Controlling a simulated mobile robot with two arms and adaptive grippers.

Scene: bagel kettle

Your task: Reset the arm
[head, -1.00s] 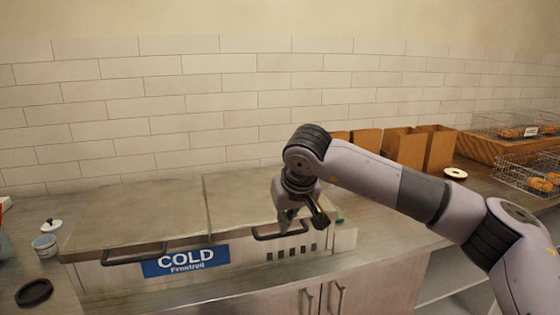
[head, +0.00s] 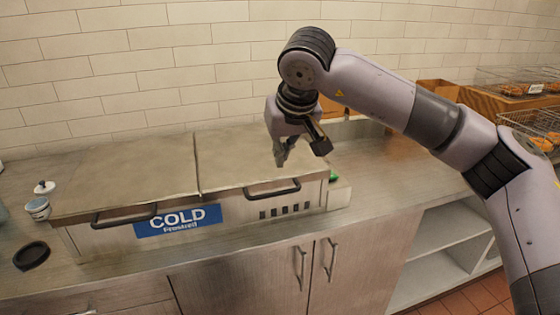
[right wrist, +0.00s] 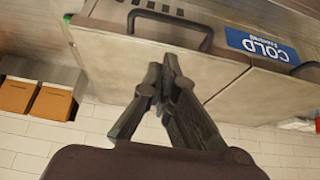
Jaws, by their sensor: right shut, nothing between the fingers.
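My right arm comes in from the right in the head view. My right gripper (head: 282,156) is shut and empty, hanging above the right lid of the cold box (head: 100,241). In the right wrist view the fingertips of the right gripper (right wrist: 162,66) are together. They appear in front of the right lid (right wrist: 120,55), below its black handle (right wrist: 170,28) in that picture. Both lids of the cold box are down. My left gripper is not in the head view.
Brown boxes (right wrist: 52,102) stand beside the cold box. Wire baskets of bagels (head: 540,125) are at the far right. A small jar (head: 38,208) and a black round lid (head: 31,255) lie left. Counter (head: 400,185) to the right is clear.

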